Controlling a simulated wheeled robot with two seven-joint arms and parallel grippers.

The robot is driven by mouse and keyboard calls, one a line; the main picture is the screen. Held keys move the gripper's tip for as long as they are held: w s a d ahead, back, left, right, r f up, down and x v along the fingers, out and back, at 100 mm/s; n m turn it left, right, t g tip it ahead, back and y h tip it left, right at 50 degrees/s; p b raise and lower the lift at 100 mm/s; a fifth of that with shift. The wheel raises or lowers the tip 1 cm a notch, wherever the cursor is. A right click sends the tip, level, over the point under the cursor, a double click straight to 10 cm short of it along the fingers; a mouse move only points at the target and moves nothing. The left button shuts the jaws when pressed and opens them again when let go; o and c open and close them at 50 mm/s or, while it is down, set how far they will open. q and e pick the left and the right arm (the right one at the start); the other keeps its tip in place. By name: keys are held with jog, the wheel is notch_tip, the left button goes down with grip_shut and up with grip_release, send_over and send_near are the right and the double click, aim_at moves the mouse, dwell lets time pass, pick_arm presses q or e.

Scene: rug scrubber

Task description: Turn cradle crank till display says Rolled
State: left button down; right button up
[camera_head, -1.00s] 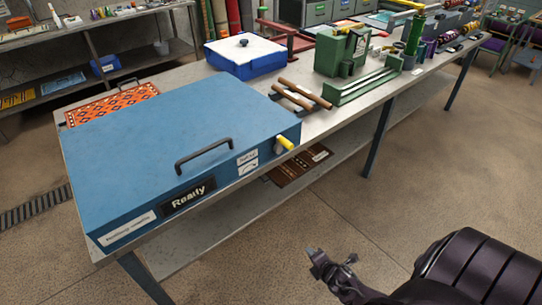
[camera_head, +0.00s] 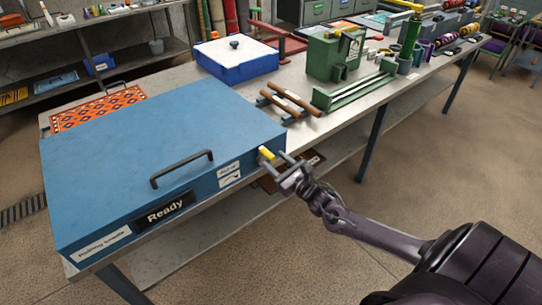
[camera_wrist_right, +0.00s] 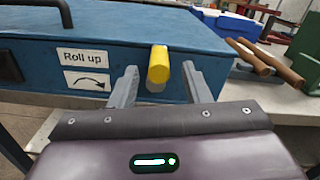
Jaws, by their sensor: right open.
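The blue rolling cradle (camera_head: 160,150) is a large box on the workbench, with a black handle on its lid. Its display (camera_head: 165,212) on the front face reads "Ready". The yellow crank handle (camera_head: 266,154) sticks out at the right end of the front; it also shows in the right wrist view (camera_wrist_right: 158,64). My right gripper (camera_head: 283,168) is open at the crank. In the right wrist view its fingers (camera_wrist_right: 158,84) stand on either side of the yellow handle, with gaps showing on both sides. My left gripper is out of view.
A "Roll up" label with a curved arrow (camera_wrist_right: 84,68) is left of the crank. Brown rollers (camera_head: 290,100), a green machine (camera_head: 335,55) and a white-topped blue box (camera_head: 236,60) stand behind on the bench. Floor in front is clear.

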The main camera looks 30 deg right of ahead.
aim_at(272, 157)
jog(key=shift+w+a, duration=0.2)
jog(key=shift+w, duration=1.4)
grip_shut()
jog(key=shift+d+m, duration=0.15)
jog(key=shift+m, duration=0.15)
